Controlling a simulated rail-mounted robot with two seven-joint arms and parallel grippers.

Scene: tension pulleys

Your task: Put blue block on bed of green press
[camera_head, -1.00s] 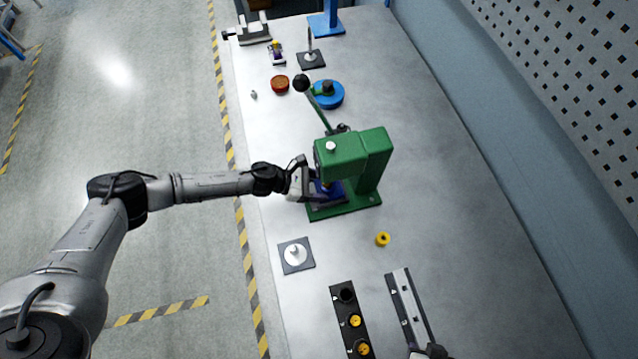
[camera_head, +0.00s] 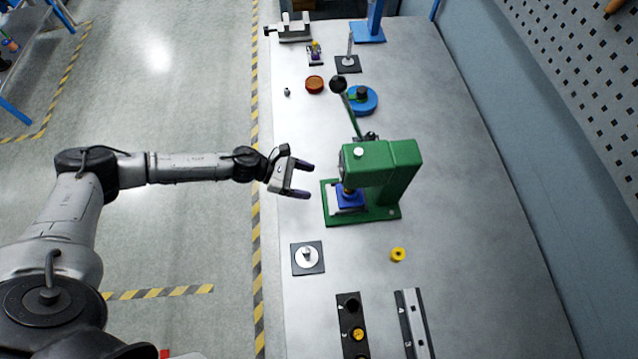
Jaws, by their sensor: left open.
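The green press (camera_head: 384,160) stands on the table, its lever with a black knob leaning up and to the left. The blue block (camera_head: 350,201) sits on the bed of the press, under its head; a brass-coloured part shows just above it. My left gripper (camera_head: 306,179) is open and empty, left of the press and apart from the block, its fingers pointing right at the press. My right gripper is not in view.
A plate with a white disc (camera_head: 307,257) and a yellow ring (camera_head: 398,255) lie nearer. A black holder (camera_head: 352,325) and a grey rail (camera_head: 414,325) lie at the front. The table's right side is clear.

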